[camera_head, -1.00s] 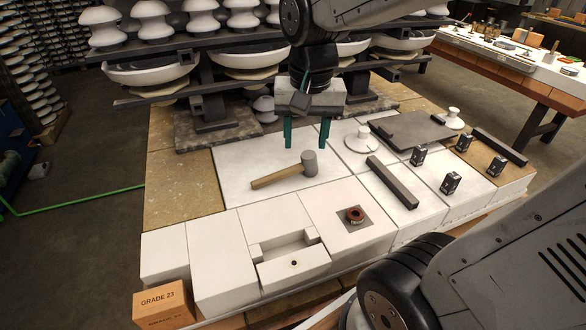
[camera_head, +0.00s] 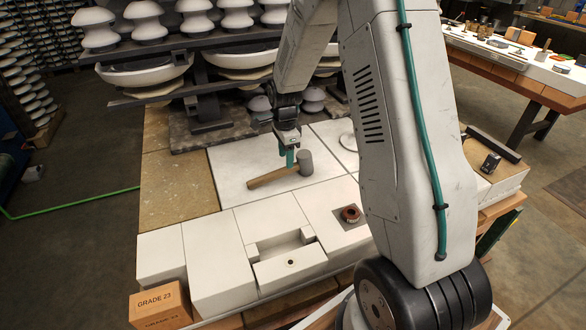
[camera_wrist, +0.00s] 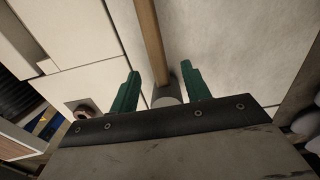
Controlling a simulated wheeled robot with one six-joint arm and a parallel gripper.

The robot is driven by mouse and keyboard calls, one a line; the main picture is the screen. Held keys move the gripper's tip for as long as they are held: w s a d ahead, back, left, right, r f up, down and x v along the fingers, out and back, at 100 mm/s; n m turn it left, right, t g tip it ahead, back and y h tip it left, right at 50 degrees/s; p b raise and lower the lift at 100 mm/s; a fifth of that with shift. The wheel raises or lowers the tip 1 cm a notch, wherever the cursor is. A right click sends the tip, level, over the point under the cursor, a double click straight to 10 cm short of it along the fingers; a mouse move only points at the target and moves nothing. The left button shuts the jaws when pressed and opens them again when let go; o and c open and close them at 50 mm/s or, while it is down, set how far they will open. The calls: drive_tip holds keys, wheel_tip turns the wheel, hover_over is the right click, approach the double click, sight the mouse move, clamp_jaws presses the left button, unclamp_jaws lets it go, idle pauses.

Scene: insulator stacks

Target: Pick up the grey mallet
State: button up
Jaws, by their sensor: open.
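The grey mallet has a wooden handle (camera_head: 268,179) and a grey cylindrical head (camera_head: 305,163). It lies on a white slab in the head view, the handle pointing left and toward the front. My gripper (camera_head: 290,160) is open and empty, pointing down over the mallet close to its head. In the wrist view the handle (camera_wrist: 150,40) runs up the picture and the head (camera_wrist: 167,92) shows between the two green fingers of my gripper (camera_wrist: 160,70). The fingers appear on either side of the mallet, without visible contact. The exact height gap is unclear.
A reddish-brown ring (camera_head: 350,214) sits on a block in front of the mallet. An open drawer (camera_head: 291,265) and a box marked GRADE 23 (camera_head: 160,304) are nearer. Racks with white insulators (camera_head: 145,28) stand behind. My arm hides much of the right side.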

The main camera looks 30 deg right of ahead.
sight(280, 173)
drive_tip(key=f, duration=0.6)
drive_tip(key=shift+s+d, duration=0.1)
drive_tip(key=shift+s, duration=0.1)
clamp_jaws()
